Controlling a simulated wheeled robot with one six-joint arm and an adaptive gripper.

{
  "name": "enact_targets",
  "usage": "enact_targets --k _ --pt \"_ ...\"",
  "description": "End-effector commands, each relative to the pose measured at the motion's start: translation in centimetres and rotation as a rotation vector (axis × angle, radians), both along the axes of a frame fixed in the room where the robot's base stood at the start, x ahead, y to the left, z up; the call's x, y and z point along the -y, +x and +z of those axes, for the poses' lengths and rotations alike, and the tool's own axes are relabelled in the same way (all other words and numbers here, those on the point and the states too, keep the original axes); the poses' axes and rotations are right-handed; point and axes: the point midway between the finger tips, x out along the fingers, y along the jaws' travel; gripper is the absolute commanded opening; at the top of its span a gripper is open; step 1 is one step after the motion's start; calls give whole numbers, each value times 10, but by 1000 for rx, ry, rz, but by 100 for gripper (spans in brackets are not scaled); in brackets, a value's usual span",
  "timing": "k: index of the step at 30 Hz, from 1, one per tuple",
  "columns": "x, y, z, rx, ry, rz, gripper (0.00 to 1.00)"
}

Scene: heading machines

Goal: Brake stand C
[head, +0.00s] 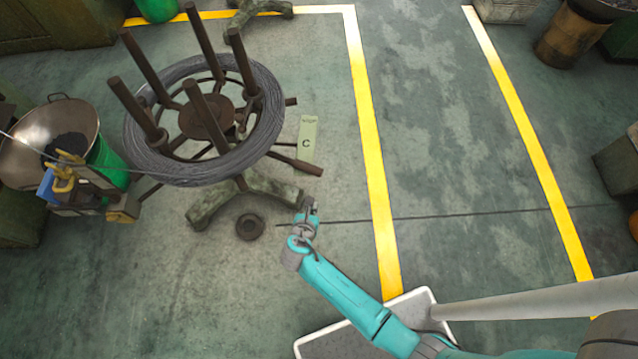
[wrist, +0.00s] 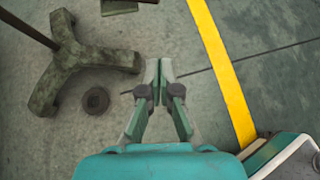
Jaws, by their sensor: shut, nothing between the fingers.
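Stand C (head: 205,118) is a reel stand with upright dark posts and a coil of grey wire (head: 190,172). A green plate marked C (head: 307,137) is beside it on its right. A dark lever-like bar (head: 295,163) with a wider end sticks out low on the right side, near the plate. The stand's mottled green foot (head: 262,187) rests on the floor; it also shows in the wrist view (wrist: 75,62). My gripper (head: 309,203) is shut and empty, just right of the foot and below the bar in the picture. Its closed fingers (wrist: 159,68) point away over bare floor.
A small dark ring-shaped piece (head: 250,227) lies on the floor below the foot. A metal pan (head: 50,140) and a green bin (head: 108,160) stand at left. A yellow floor line (head: 372,150) runs right of the stand. Floor between the lines is clear.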

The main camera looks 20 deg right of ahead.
Motion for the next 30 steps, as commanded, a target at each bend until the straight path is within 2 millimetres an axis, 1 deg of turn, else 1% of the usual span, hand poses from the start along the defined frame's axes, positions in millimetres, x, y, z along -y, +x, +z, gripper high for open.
enact_targets --k 15,18,22,25,30 --pt "39 60 -55 -1 1 -4 0" --pt "47 73 -51 1 2 -3 0" --pt "54 85 -47 2 1 -3 0" --pt "58 90 -45 1 2 -2 0" --pt "59 92 -45 0 1 -1 0"
